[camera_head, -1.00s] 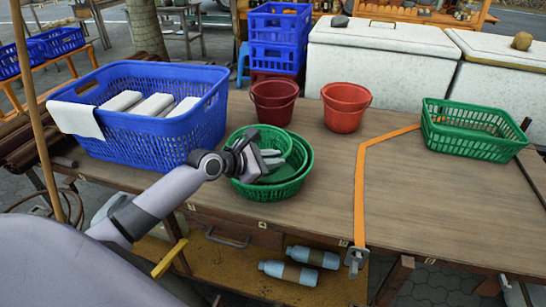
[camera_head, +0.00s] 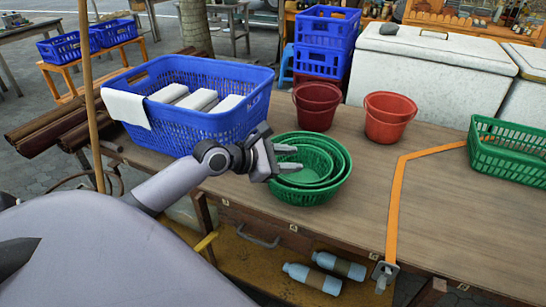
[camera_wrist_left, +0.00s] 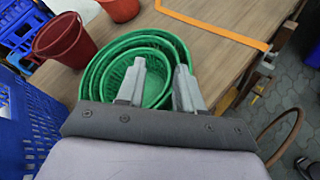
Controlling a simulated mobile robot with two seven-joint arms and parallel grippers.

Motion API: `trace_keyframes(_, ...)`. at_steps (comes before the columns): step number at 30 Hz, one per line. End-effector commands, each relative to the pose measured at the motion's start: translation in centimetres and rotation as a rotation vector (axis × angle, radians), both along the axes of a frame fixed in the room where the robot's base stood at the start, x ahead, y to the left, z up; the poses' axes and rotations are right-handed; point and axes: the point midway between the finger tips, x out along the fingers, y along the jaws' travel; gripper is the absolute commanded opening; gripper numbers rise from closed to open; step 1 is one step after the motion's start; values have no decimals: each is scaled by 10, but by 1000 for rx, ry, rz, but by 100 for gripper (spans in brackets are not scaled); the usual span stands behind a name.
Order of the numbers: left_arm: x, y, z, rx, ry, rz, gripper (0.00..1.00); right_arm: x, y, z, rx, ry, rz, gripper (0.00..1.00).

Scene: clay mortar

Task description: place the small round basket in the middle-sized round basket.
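The green round baskets sit nested on the wooden table in the head view. The small round basket (camera_head: 312,167) is innermost, inside the middle-sized round basket (camera_head: 339,160). Both are within the large outer green basket (camera_head: 322,192). The nested rims also show in the left wrist view, with the small basket (camera_wrist_left: 112,76) inside. My left gripper (camera_head: 298,158) is at the left side of the baskets, its fingers spread over the rims. In the left wrist view, the fingers (camera_wrist_left: 160,66) are clearly apart with nothing gripped between them. My right gripper is not in view.
A blue crate (camera_head: 192,127) with white blocks stands close behind my left gripper. Red buckets (camera_head: 317,107) and (camera_head: 388,117) stand behind the baskets. A green rectangular basket (camera_head: 508,150) is at the right. An orange strap (camera_head: 394,205) crosses the table, whose right-middle surface is clear.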

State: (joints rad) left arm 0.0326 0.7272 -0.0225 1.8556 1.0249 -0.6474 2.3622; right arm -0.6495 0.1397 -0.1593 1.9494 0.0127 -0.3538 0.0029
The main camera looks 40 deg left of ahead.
Motion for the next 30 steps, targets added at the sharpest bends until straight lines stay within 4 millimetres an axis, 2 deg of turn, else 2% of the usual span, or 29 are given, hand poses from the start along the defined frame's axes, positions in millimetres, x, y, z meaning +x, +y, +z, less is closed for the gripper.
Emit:
trace_keyframes(6,-26,10,10,2,3,-1,36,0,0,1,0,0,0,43)
trace_keyframes(14,-39,15,17,3,1,-2,36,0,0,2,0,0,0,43)
trace_keyframes(17,-42,14,11,35,-6,-12,36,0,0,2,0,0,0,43)
trace_keyframes(20,-47,11,-5,132,-28,-41,36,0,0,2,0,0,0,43)
trace_keyframes(30,-83,-15,-89,710,-153,-263,36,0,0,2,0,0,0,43)
